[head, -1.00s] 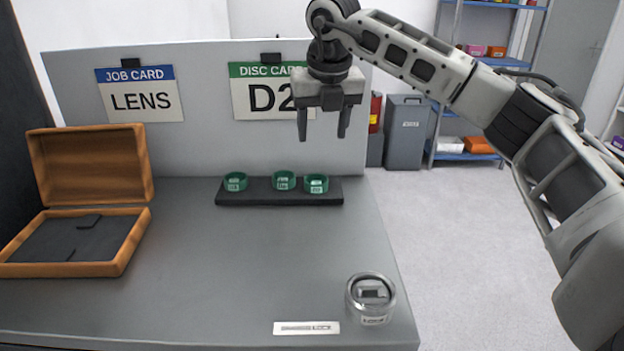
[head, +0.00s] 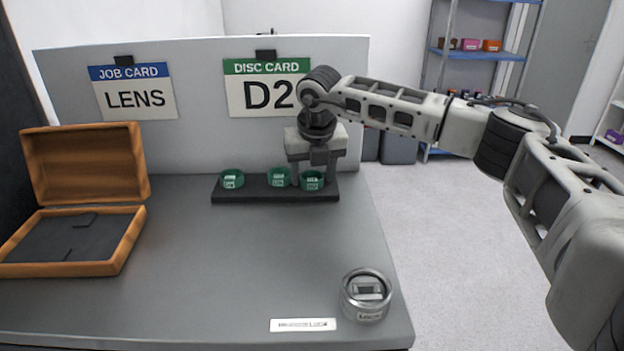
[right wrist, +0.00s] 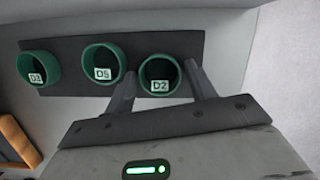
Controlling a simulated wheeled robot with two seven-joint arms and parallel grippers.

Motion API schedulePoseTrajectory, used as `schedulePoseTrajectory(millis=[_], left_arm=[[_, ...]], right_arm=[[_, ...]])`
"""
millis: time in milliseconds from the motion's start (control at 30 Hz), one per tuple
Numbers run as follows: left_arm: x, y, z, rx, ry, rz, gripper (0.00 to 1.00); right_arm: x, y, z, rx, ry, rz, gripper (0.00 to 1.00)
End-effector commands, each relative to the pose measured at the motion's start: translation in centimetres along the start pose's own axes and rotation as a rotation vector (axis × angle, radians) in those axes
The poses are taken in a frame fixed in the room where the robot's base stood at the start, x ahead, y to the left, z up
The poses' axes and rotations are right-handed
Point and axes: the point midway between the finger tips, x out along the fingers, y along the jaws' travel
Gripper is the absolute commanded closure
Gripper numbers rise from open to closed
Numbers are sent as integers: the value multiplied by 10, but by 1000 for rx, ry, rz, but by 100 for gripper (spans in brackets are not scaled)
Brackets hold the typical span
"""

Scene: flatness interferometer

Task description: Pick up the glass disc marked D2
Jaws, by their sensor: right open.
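The disc marked D2 (head: 312,182) is a green-rimmed ring with a white label, at the right end of a dark rack (head: 245,194) at the back of the bench. In the right wrist view D2 (right wrist: 159,86) is rightmost, with its label readable. My right gripper (head: 312,174) is open above the rack, its two fingers coming down on either side of D2. The fingers also flank D2 in the right wrist view (right wrist: 162,76). I cannot tell whether they touch it. My left gripper is out of view.
Discs D5 (right wrist: 103,73) and D3 (right wrist: 37,77) sit left of D2, D5 close to the left finger. A panel with a LENS card (head: 134,93) and a D2 card (head: 240,90) stands behind.

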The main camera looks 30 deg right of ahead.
Motion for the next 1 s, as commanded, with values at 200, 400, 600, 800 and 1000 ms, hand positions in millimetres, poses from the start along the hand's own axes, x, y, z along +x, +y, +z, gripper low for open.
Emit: schedulePoseTrajectory(millis=[200, 400, 600, 800, 1000], left_arm=[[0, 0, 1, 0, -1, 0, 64], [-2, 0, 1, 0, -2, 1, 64], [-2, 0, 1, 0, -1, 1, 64], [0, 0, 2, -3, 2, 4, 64], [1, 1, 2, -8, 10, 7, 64]], right_arm=[[0, 0, 0, 0, 0, 0, 72], [-1, 0, 0, 0, 0, 0, 79], [-4, 0, 1, 0, -1, 1, 79], [-21, 1, 6, 1, -3, 2, 79], [-63, -6, -5, -2, -7, 3, 79]])
